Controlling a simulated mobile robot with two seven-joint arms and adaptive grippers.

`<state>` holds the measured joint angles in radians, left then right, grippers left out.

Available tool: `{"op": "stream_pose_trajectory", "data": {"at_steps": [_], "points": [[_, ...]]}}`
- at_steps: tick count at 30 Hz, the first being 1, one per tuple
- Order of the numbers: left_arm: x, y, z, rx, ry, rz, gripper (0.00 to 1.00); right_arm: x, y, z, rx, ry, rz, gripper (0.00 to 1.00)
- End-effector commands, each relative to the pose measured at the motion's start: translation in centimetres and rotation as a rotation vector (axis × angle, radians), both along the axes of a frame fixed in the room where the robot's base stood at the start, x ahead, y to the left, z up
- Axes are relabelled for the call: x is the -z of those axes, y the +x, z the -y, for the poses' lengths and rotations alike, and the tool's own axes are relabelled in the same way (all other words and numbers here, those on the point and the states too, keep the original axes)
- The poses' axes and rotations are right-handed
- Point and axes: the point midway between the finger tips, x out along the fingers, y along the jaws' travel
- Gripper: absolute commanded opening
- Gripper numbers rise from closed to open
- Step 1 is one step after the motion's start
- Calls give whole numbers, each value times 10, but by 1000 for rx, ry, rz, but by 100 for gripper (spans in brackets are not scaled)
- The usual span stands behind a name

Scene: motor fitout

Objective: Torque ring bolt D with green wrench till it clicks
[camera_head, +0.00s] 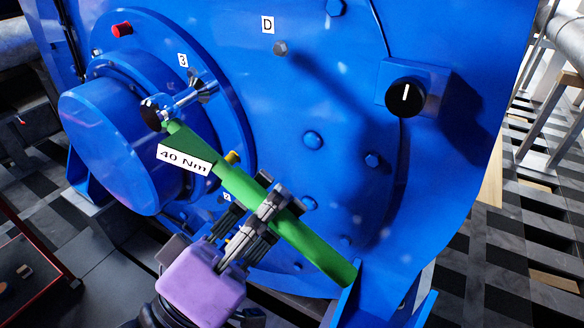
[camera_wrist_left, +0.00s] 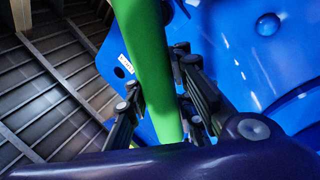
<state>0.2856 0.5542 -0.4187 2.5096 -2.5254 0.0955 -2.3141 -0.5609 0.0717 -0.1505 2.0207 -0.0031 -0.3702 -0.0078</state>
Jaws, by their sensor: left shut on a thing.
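The green wrench (camera_head: 237,188) carries a white "40 Nm" label. My left gripper (camera_head: 268,210) is shut around its handle; the left wrist view shows the green handle (camera_wrist_left: 148,65) between the fingers (camera_wrist_left: 160,108). The wrench head (camera_head: 152,114) is at the upper left end, with a metal shaft pointing up and right toward the flange near label "3". Ring bolt D (camera_head: 280,48) is a grey bolt head just below and right of the white "D" label (camera_head: 267,25), on the blue motor face. The wrench head is apart from bolt D. My right gripper is not in view.
A black knob (camera_head: 405,97) with a white mark juts out on the right of the blue housing (camera_head: 440,60). A blue cylindrical hub (camera_head: 110,150) sticks out at left. A red plug (camera_head: 122,30) sits at upper left. Several blue bolts stud the face.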

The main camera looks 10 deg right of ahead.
Motion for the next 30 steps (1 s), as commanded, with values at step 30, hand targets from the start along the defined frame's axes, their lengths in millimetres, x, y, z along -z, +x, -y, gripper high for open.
{"op": "stream_pose_trajectory", "data": {"at_steps": [30], "points": [[-2,-99,-71,0,0,4,0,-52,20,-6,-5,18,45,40]]}}
